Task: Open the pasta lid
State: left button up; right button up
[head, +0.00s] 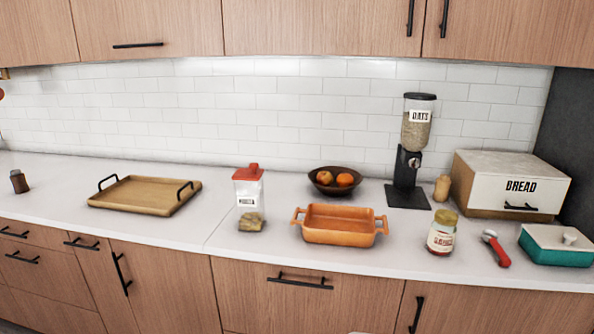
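A clear container (249,182) with a red lid (247,169) stands upright on the white counter, near the middle of the head view. The lid sits on its top. It has a white label whose word is too small to read surely. A yellowish-brown clump (251,221) shows at its bottom and may be pasta; I cannot tell its kind. A glass jar (441,238) with a gold lid (446,216) and a white label with red lettering stands farther right near the front edge. Neither of my grippers is in view.
A wooden tray (146,194) lies left, an orange baking dish (340,230) right of the container. Behind are a fruit bowl (336,188) and oats dispenser (407,160). A bread box (510,190), red-handled tool (496,248) and teal dish (556,250) stand right.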

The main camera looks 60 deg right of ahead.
aim_at(252, 173)
jog(key=z, duration=1.75)
